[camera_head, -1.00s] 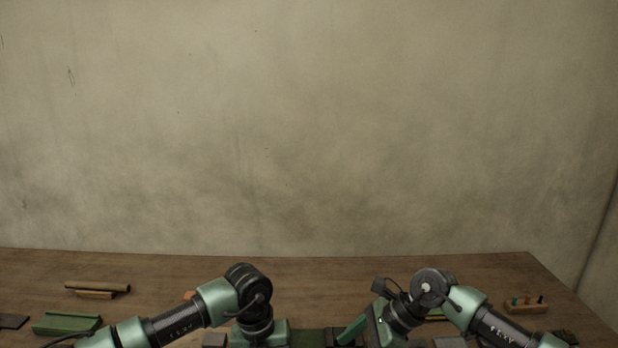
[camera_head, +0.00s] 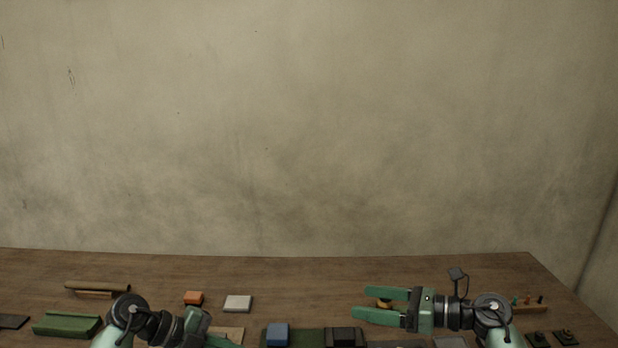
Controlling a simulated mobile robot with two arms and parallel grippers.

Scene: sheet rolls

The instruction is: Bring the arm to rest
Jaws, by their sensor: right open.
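My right gripper (camera_head: 362,302) is open over the right half of the table, with its two green fingers pointing left and apart. A small round tan item (camera_head: 384,303) shows between the fingers in the picture; I cannot tell whether it touches them. My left gripper (camera_head: 212,334) is low at the left of centre, its fingers partly cut off by the bottom edge, so its opening cannot be made out. A tan roll (camera_head: 98,286) lies at the far left, apart from both grippers.
The wooden table (camera_head: 300,270) is clear along its back. An orange block (camera_head: 193,297), a white block (camera_head: 238,303), a blue block (camera_head: 277,334) and a green trough (camera_head: 67,324) stand on it. A wooden peg holder (camera_head: 532,307) is behind my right arm.

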